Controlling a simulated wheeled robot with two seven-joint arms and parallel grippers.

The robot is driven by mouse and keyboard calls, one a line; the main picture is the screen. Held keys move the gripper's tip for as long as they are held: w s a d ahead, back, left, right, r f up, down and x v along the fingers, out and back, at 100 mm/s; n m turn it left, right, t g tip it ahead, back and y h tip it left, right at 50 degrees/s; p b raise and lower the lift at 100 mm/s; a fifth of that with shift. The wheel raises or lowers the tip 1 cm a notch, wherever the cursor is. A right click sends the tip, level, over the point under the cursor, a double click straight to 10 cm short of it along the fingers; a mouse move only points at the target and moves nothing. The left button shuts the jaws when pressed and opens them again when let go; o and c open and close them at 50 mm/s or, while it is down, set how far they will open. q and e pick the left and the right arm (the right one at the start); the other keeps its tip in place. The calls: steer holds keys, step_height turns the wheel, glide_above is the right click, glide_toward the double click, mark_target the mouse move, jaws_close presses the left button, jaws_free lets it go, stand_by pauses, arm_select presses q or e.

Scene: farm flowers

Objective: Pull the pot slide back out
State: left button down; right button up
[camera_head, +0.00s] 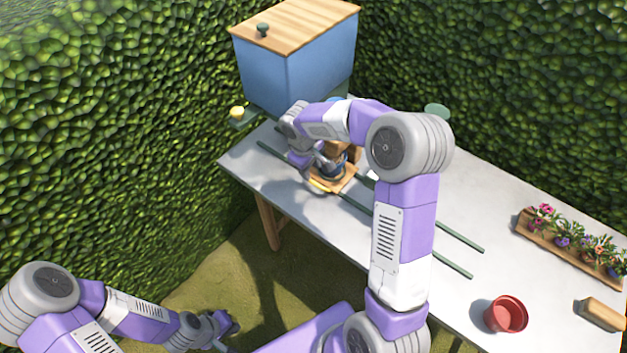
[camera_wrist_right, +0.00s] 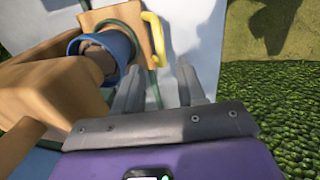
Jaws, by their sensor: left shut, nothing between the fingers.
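The pot slide (camera_head: 345,181) is a small wooden board between green rails (camera_head: 440,226) on the table, below the blue box. A blue pot (camera_head: 332,168) stands on it, partly hidden by my right arm. In the right wrist view the slide (camera_wrist_right: 128,14) has a yellow handle (camera_wrist_right: 153,44) at its edge and the blue pot (camera_wrist_right: 118,44) beside it. My right gripper (camera_wrist_right: 158,78) is open, its fingers apart with the handle just ahead, roughly between them; I cannot tell if they touch. My left gripper (camera_head: 230,326) is shut and empty, low at the left, away from the table.
A blue box (camera_head: 290,80) with a wooden lid stands at the back of the table (camera_head: 480,190). A red pot (camera_head: 506,314), a flower planter (camera_head: 560,247) and a wooden block (camera_head: 601,314) sit at the right. Hedges enclose the back and left.

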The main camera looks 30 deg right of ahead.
mark_target(314, 182)
steer(key=f, duration=0.2)
steer(key=d+f+b, duration=0.1)
steer(key=f, duration=0.4)
steer(key=shift+w+d+f, duration=0.1)
steer(key=shift+w+d, duration=0.05)
steer(key=shift+w, duration=0.1)
jaws_close()
